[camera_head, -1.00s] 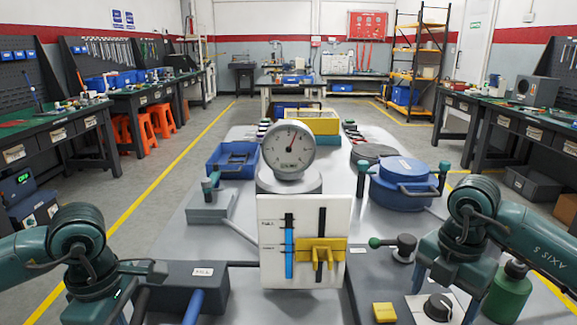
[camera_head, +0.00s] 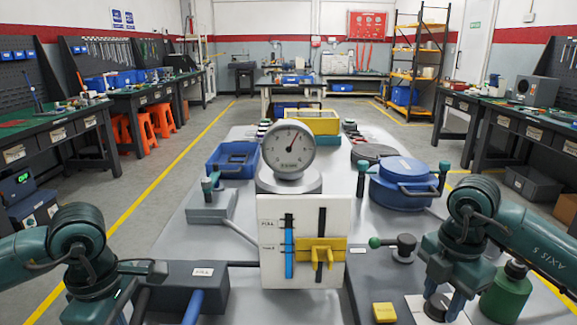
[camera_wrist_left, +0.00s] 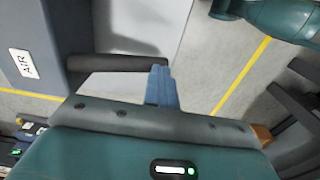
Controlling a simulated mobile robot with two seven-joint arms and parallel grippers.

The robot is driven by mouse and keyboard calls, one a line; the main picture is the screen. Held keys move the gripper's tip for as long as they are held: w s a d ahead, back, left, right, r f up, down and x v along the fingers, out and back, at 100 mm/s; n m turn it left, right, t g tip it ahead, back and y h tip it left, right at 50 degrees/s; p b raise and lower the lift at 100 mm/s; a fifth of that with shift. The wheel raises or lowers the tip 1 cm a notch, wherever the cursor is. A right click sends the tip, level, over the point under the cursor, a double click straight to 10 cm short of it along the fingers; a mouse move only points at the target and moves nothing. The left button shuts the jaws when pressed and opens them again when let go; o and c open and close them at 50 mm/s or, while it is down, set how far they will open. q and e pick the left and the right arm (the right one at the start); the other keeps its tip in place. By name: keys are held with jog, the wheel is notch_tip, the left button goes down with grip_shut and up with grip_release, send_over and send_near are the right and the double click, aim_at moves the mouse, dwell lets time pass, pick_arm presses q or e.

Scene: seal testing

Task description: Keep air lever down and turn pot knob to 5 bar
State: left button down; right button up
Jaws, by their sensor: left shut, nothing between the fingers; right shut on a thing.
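The dark air lever (camera_wrist_left: 120,63) extends from the grey box labelled AIR (camera_wrist_left: 25,60) in the left wrist view. My left gripper (camera_wrist_left: 160,85) is shut and empty, its blue fingertips at the lever's free end. Whether they press on it is hard to tell. In the head view my left gripper (camera_head: 125,300) is low at the left, beside the dark lever (camera_head: 141,306). My right gripper (camera_head: 438,302) is shut on the pot knob (camera_head: 438,312), which its fingers partly cover. The round pressure gauge (camera_head: 289,150) stands at the centre, its needle pointing up and slightly right.
A blue-handled lever (camera_head: 192,307) sits right of the dark one. A white board (camera_head: 305,275) with a blue level strip and yellow slider stands in the middle. A yellow button (camera_head: 384,312), green-knobbed lever (camera_head: 385,242), green bottle (camera_head: 506,295) and blue pot (camera_head: 402,190) are near my right arm.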

jog(key=m, duration=0.4)
jog(key=shift+m, duration=0.4)
jog(key=m, duration=0.5)
jog(key=o, duration=1.5)
jog(key=shift+c, duration=0.2)
